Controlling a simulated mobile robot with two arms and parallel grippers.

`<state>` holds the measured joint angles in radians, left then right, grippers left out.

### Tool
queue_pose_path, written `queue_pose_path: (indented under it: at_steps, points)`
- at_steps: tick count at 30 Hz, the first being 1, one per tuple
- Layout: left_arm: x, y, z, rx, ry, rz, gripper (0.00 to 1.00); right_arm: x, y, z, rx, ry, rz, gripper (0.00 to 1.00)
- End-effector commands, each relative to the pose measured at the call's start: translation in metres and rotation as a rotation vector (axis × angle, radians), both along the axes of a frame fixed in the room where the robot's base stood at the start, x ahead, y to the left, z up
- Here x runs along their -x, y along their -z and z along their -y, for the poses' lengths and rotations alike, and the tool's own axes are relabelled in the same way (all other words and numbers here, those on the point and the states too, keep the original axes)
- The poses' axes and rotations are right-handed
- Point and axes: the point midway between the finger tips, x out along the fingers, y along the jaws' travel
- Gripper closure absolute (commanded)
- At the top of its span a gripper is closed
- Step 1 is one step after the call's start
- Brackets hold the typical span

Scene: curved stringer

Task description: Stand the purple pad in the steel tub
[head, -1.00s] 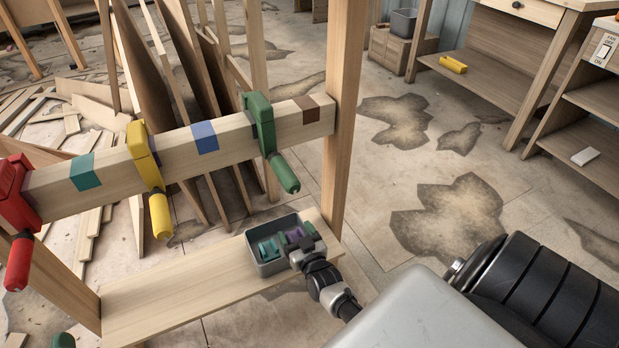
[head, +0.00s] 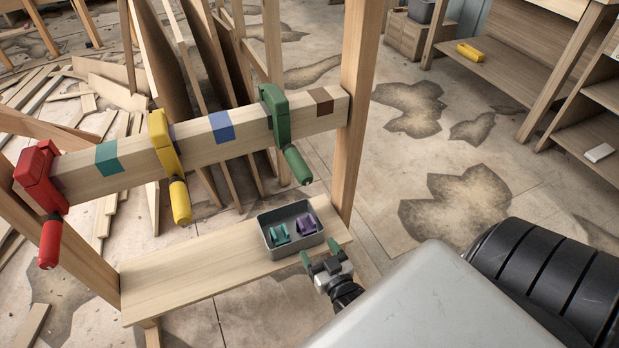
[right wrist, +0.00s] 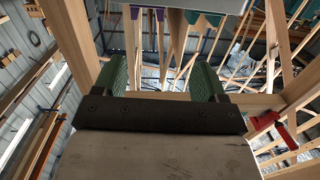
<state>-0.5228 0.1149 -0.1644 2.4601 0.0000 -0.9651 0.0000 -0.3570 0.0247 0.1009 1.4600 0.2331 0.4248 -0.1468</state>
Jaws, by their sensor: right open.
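The steel tub (head: 298,249) sits on the low plank near the right post. The purple pad (head: 307,226) is inside it, in the right part, and looks upright. A teal pad (head: 279,234) is beside it on the left. Purple (right wrist: 135,13) and teal (right wrist: 206,18) edges show at the top of the right wrist view. My right gripper (head: 320,254), with green fingers, is open and empty just outside the tub's near side. Its spread fingers also show in the right wrist view (right wrist: 160,78). My left gripper is not in view.
Red (head: 40,185), yellow (head: 165,150) and green (head: 277,115) clamps hang on the beam (head: 190,145) above the low plank (head: 190,260). The post (head: 357,110) rises behind the tub. The plank left of the tub is bare.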

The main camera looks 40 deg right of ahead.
Motion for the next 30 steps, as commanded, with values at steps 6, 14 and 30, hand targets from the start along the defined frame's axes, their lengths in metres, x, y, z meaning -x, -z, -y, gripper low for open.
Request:
queue_pose_path:
  at_steps: [6, 14, 30]
  points:
    - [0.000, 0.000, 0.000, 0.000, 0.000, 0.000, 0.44, -0.016, -0.066, -0.059, -0.010, -0.206, -0.186, 0.28]
    - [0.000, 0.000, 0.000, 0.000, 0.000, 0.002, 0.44, 0.023, -0.149, -0.113, 0.014, -0.349, -0.451, 0.28]
    - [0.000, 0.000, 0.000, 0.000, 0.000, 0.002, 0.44, 0.054, -0.182, -0.123, 0.024, -0.370, -0.568, 0.28]
